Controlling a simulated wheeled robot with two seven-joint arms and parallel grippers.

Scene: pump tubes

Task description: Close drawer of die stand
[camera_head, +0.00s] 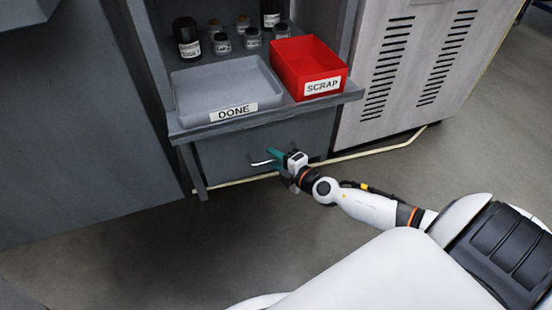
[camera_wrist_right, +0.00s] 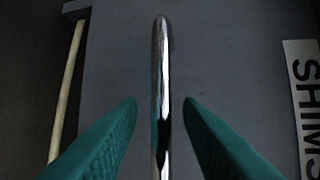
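The grey drawer front (camera_head: 225,152) of the die stand is below the shelf in the head view; I cannot tell how far out it stands. It also fills the middle of the right wrist view (camera_wrist_right: 110,60). Its shiny bar handle (camera_head: 260,163) is partly hidden by my right gripper (camera_head: 273,158). In the right wrist view, the handle (camera_wrist_right: 161,60) runs between the two green fingers of the gripper (camera_wrist_right: 161,104). The fingers are apart, one on each side, with a visible gap to the bar. My left gripper is not in view.
On the shelf above are a grey DONE tray (camera_head: 190,116), a red SCRAP bin (camera_head: 295,85) and several jars and bottles. A SHIMS label (camera_wrist_right: 304,100) is on the drawer front. A pale vented cabinet (camera_head: 370,120) stands right. Floor in front is open.

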